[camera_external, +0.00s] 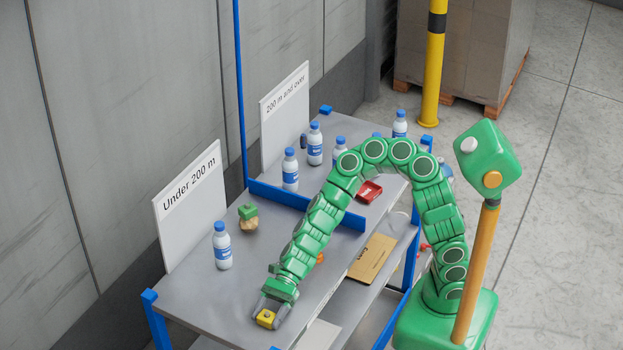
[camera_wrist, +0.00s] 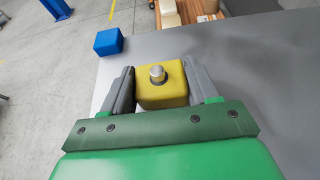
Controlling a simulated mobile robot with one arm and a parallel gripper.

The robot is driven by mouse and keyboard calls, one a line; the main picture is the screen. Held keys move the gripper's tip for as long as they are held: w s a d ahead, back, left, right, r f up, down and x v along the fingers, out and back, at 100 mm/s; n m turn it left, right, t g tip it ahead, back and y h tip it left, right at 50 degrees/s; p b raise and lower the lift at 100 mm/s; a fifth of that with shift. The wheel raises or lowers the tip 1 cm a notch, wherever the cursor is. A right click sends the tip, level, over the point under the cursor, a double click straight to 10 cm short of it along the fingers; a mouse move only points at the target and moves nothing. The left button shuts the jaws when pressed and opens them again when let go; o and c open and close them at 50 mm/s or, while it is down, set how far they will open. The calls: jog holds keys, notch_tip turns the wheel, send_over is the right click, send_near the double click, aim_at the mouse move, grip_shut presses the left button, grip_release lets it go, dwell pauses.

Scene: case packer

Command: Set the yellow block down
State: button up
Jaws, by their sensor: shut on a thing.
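The yellow block (camera_external: 266,318) is at the near end of the grey tabletop (camera_external: 207,303), held between the grey fingers of my gripper (camera_external: 270,314). In the wrist view the block (camera_wrist: 162,96) sits between the two fingers (camera_wrist: 161,86), with a round metal knob on its top. My gripper is shut on it. The block is low over the table near its front edge. I cannot tell whether its underside touches the surface.
A blue-capped bottle (camera_external: 222,248) and a green-topped tan object (camera_external: 248,217) stand on the table below the "Under 200 m" sign (camera_external: 190,205). A blue divider (camera_external: 300,203) separates several bottles behind. A blue corner post (camera_wrist: 108,41) is near the block. Tabletop left of my gripper is clear.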

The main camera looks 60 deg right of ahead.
jog(key=shift+f, duration=0.1)
jog(key=o, duration=1.1)
jog(key=shift+v, duration=6.05)
